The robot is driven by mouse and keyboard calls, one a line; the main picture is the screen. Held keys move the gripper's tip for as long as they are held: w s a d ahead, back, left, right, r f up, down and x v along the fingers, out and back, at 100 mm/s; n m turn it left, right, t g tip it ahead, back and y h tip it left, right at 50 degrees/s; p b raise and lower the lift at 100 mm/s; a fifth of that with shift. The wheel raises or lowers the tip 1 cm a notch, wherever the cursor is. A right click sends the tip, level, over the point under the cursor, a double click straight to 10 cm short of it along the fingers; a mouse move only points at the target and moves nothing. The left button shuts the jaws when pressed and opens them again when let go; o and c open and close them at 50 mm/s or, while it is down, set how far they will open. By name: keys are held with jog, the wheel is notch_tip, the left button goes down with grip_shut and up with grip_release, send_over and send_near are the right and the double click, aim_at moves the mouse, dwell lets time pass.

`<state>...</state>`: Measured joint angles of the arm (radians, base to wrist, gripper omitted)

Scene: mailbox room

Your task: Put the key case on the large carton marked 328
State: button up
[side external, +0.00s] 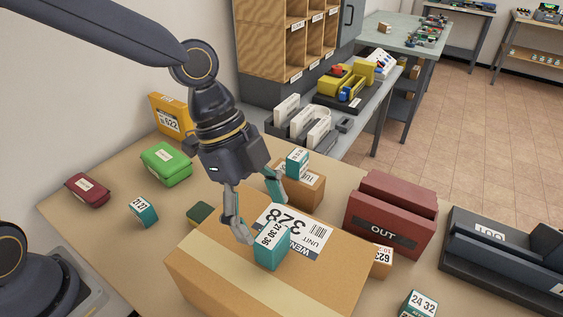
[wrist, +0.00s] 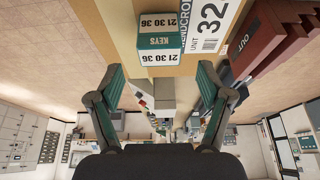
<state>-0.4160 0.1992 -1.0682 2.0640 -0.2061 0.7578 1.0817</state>
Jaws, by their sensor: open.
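The key case (side external: 272,247), a teal box with a white band marked 21 30 36, rests upright on top of the large carton (side external: 205,277) marked 328, partly over its white label. In the wrist view the case (wrist: 160,42) also reads KEYS, and the carton (wrist: 117,22) lies beneath it. My gripper (side external: 262,216) is open and empty, just above and behind the case. In the wrist view the two fingertips (wrist: 161,73) are spread wide, with the case beyond them and a gap between.
Other teal boxes stand at the left (side external: 143,211), on a small carton (side external: 303,189) behind, and at the front right (side external: 420,303). A dark red OUT tray (side external: 390,215) is right of the large carton. A green case (side external: 166,164) lies at the back left. Bare table shows at the left.

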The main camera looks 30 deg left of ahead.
jog(key=s+a+r+n+t+y, duration=0.1)
jog(key=s+a+r+n+t, duration=0.1)
jog(key=a+n, duration=0.4)
jog(key=s+a+r+n+t+y, duration=0.1)
jog(key=s+a+r+n+y, duration=0.1)
jog(key=a+n, duration=0.4)
jog(key=s+a+r+n+t+y, duration=0.1)
jog(key=a+n, duration=0.5)
jog(key=a, duration=0.7)
jog(key=shift+s+r+t, duration=0.75)
jog(key=shift+s+t, duration=0.05)
jog(key=shift+s, duration=0.45)
